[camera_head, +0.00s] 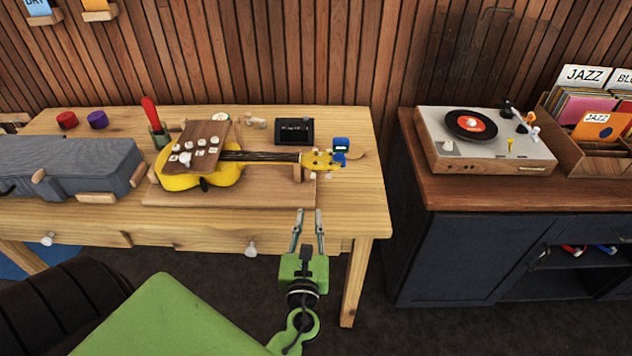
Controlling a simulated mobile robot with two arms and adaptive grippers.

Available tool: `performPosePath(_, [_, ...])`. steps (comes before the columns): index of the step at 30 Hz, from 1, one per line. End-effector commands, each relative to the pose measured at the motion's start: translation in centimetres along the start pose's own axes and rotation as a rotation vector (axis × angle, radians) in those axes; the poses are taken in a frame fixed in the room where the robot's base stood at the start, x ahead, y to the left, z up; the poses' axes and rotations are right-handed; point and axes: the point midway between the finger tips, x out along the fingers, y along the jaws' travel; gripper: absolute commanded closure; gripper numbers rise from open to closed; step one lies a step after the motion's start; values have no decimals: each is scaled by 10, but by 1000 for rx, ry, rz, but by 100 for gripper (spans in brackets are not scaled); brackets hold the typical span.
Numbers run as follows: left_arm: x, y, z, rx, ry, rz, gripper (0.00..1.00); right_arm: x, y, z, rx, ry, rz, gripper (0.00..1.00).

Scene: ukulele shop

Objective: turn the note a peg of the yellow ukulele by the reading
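The yellow ukulele (222,176) lies on a wooden board on the table, its neck pointing right. Its yellow headstock (319,160) is at the right end, with small pale pegs around it; I cannot tell which is the note a peg. A blue tuner (341,146) with a small lit screen is at the headstock's tip; its reading is too small to read. My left gripper (309,214) is open and empty, its fingers apart, in front of and below the headstock in the picture, not touching the pegs. My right gripper is not in view.
A brown panel (215,133) with white round pieces covers part of the ukulele's body. A grey case (66,165) lies left on the wooden table (365,215). A black box (294,130) stands behind the neck. A record player (485,150) sits on the right cabinet.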

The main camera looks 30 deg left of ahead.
Motion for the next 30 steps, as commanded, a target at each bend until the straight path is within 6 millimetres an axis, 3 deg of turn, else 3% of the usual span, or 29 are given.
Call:
performPosePath(7, [23,1,8,17,-15,5,81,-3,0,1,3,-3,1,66])
performPosePath(21, [117,1,7,14,-12,4,81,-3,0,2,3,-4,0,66])
performPosePath(30, [138,1,6,15,-11,3,81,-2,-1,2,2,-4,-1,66])
